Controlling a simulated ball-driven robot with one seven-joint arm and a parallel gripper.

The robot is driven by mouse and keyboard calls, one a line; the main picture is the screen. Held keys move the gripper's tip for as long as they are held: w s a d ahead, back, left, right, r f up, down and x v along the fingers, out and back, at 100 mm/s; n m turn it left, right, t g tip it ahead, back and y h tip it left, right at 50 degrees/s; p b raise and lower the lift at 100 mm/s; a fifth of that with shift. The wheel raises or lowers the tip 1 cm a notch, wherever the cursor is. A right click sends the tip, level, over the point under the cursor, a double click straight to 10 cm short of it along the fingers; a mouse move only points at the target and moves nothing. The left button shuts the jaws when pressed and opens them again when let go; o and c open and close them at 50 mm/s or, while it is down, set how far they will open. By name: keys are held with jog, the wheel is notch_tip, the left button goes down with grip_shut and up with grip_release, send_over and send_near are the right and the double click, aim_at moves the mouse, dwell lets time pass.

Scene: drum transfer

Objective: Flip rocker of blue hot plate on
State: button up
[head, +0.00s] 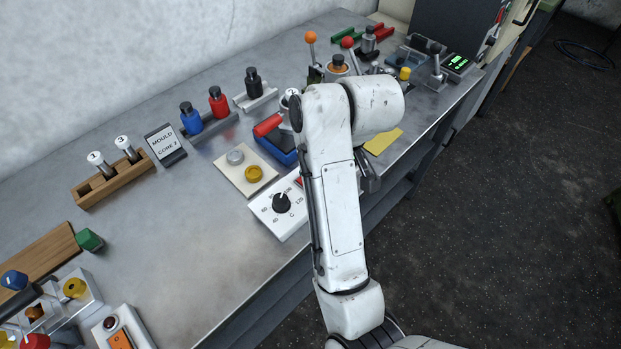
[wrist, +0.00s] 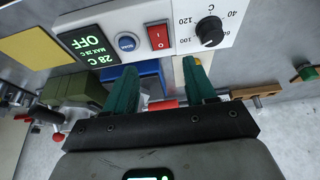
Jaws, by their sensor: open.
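The white control box (wrist: 215,22) crosses the top of the wrist view; its left part also shows in the head view (head: 272,218). It carries a red rocker (wrist: 159,37) with white marks, beside a round blue button (wrist: 128,43). Which side of the rocker is pressed I cannot tell. A green-lettered display (wrist: 92,43) reads OFF and 28 C. The blue hot plate body (head: 275,149) is partly hidden by my arm; blue also shows between my fingers (wrist: 150,70). My gripper (wrist: 159,66) is open, its green fingertips straddling the rocker's line just below the box. The arm hides it in the head view.
A black dial (wrist: 209,31) sits right of the rocker. A yellow pad (wrist: 36,47) lies beside the box. A red-handled item (head: 267,125) lies at the hot plate. Several bottles and a wooden rack (head: 112,182) stand further left. The table's front edge is close.

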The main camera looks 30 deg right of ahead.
jog(key=b+x, duration=0.1)
jog(key=x, duration=0.7)
jog(key=shift+f, duration=0.1)
